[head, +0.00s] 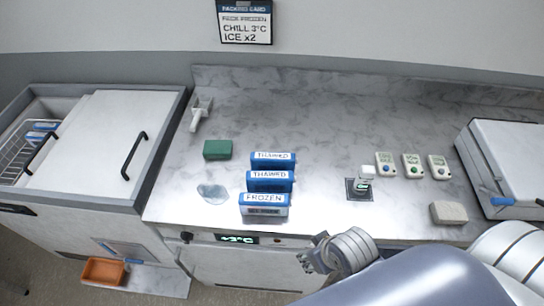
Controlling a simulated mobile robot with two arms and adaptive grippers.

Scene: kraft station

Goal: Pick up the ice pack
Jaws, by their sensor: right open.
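Three blue ice packs stand in a column on the marble counter. The front ice pack (264,205) is labelled FROZEN and has a greyish front face. The middle ice pack (269,182) and the back ice pack (273,161) are both labelled THAWED. My right gripper (308,260) is open and empty, in front of the counter edge, below and to the right of the FROZEN pack. It touches none of the packs. My left gripper is not in view.
A clear puddle-like patch (213,193) and a green block (217,149) lie left of the packs. A small white-capped vial (365,176), several white devices (412,165) and a beige block (449,212) are to the right. A freezer chest (84,135) stands left, a white box (507,160) far right.

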